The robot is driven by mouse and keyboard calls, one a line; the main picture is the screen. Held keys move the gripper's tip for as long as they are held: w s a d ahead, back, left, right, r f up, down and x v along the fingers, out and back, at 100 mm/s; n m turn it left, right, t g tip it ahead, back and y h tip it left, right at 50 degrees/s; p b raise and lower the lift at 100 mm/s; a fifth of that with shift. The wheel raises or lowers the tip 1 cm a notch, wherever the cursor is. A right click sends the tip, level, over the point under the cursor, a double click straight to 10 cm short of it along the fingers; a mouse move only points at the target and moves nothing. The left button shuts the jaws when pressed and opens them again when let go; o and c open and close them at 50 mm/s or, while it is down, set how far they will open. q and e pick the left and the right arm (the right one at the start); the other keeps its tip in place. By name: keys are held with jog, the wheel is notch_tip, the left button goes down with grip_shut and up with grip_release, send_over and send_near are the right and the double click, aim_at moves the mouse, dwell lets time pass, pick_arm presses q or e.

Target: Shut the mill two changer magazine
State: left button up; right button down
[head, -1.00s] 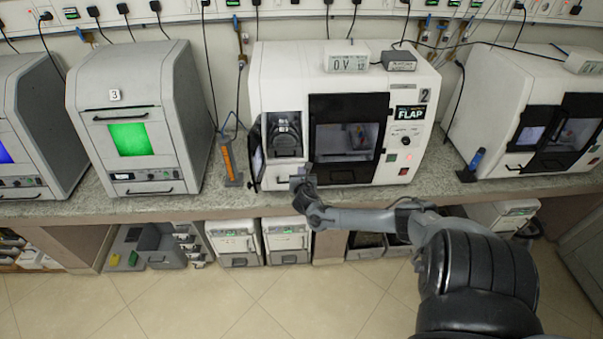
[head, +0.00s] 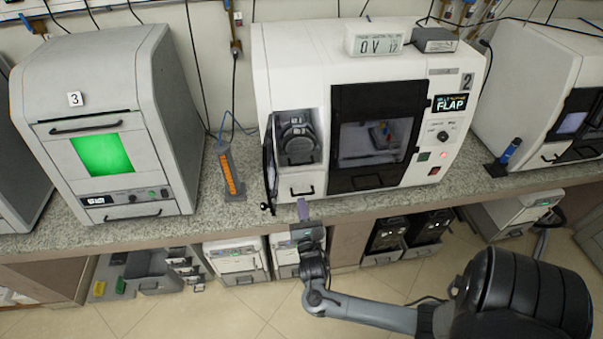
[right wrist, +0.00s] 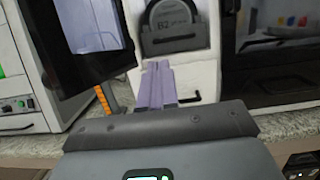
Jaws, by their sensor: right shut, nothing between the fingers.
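Mill two (head: 355,60) is the white machine marked 2 on the counter, and its small display reads FLAP. The changer magazine bay (head: 298,138) on its left side is uncovered, with a dark round magazine inside; the magazine also shows in the right wrist view (right wrist: 172,20). Its dark flap door (head: 268,160) is swung open to the left; in the right wrist view the flap (right wrist: 92,40) stands at upper left. My right gripper (head: 303,208) is shut and empty, just in front of the mill below the bay; its purple fingers (right wrist: 157,85) are together. My left gripper is not in view.
A grey machine marked 3 (head: 105,110) stands left, with an orange-marked holder (head: 230,175) between it and the mill. Another white machine (head: 545,90) and a blue-topped tool (head: 505,155) stand right. Drawers and bins fill the space under the counter (head: 150,228).

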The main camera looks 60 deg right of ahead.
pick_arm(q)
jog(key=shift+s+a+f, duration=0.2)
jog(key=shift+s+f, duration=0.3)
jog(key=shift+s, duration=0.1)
pick_arm(e)
jog(key=f+x, duration=0.1)
jog(key=x, duration=1.1)
jog(key=shift+w+d+f, duration=0.15)
jog(key=shift+w+d, duration=0.1)
jog(key=shift+d, duration=0.05)
